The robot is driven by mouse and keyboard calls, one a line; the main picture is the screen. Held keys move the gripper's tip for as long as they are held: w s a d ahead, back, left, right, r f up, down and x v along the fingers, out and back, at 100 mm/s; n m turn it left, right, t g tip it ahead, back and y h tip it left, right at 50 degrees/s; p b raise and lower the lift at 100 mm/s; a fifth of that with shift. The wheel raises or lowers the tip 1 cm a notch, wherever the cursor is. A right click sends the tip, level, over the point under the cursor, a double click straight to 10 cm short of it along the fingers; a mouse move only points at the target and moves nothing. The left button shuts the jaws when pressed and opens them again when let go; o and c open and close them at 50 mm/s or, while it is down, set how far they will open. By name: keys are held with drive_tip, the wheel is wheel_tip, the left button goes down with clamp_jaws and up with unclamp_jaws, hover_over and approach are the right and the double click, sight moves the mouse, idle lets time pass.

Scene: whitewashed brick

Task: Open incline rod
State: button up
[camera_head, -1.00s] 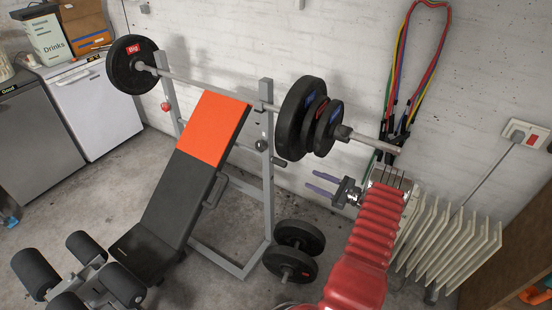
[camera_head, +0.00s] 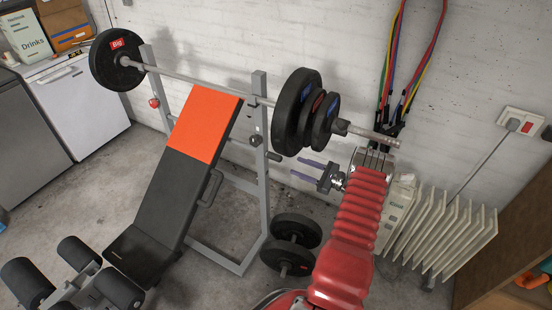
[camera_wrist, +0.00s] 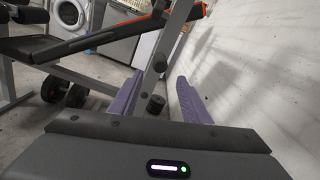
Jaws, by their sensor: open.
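The weight bench has a backrest (camera_head: 188,165) with a black lower part and an orange top, tilted up against a grey frame. A black cylindrical rod end (camera_head: 274,156) sticks out of the right upright (camera_head: 262,165); which part is the incline rod I cannot tell for certain. My gripper (camera_head: 301,171), with purple fingers, is open and empty, to the right of this rod end and apart from it. In the wrist view the black rod end (camera_wrist: 156,104) appears between the two open fingers (camera_wrist: 158,100), farther off. A round knob (camera_wrist: 160,62) shows above it.
A loaded barbell (camera_head: 215,88) rests across the uprights above my gripper. Weight plates (camera_head: 291,244) sit low beside the right upright. A white brick wall (camera_head: 350,60) is close behind. A white radiator (camera_head: 450,232) and hanging coloured bands (camera_head: 407,70) are at right.

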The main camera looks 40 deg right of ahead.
sight(276, 158)
drive_tip(key=x, duration=1.2)
drive_tip(key=shift+c, duration=0.5)
clamp_jaws()
